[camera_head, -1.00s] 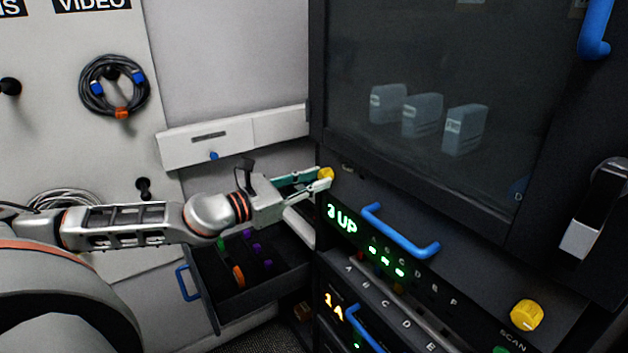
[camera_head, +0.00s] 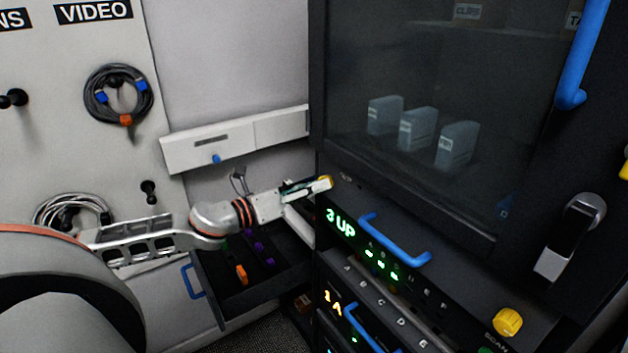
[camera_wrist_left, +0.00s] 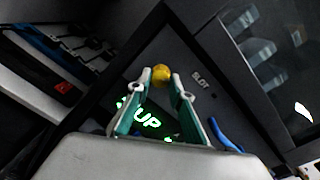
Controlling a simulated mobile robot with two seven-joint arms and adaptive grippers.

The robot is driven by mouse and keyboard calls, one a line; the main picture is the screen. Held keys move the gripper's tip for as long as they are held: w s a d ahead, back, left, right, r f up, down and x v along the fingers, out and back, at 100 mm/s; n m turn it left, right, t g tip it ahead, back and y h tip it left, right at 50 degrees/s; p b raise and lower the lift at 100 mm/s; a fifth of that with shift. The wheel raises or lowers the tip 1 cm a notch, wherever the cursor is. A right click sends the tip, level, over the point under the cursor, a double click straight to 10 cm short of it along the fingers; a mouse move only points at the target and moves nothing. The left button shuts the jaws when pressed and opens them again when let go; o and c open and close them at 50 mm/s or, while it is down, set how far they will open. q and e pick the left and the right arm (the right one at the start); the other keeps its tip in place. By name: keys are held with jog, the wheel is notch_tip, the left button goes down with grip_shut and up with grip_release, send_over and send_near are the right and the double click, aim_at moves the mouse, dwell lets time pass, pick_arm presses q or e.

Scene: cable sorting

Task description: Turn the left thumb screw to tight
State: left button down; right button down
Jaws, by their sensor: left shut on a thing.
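The left thumb screw is a small yellow knob (camera_head: 326,181) at the upper left corner of the dark rack unit with the green "3 UP" display (camera_head: 340,222). In the left wrist view the yellow knob (camera_wrist_left: 161,74) sits between the fingertips. My left gripper (camera_head: 322,184) reaches in from the left and is shut on the knob, with its fingers (camera_wrist_left: 161,82) on either side of it. The fingers hide part of the knob in the head view. My right gripper is not in view.
A blue handle (camera_head: 395,240) crosses the unit's front. A glass-doored cabinet (camera_head: 420,60) stands above. An open drawer (camera_head: 215,305) with small colored parts lies below my left arm. Another yellow knob (camera_head: 507,321) is at lower right. Coiled cables (camera_head: 118,95) hang on the left wall.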

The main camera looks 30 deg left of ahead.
pick_arm(q)
jog(key=n, duration=0.4)
jog(key=n+p, duration=0.1)
jog(key=n, duration=0.3)
jog(key=shift+a+r+n, duration=0.1)
jog(key=shift+r+n, duration=0.1)
jog(key=shift+n, duration=0.2)
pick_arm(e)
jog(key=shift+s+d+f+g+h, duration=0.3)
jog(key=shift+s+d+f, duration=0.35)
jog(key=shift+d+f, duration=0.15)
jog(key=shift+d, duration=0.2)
pick_arm(q)
jog(key=c, duration=1.8)
grip_release()
jog(key=shift+f, duration=0.1)
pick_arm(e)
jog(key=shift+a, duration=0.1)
pick_arm(q)
jog(key=shift+s, duration=0.1)
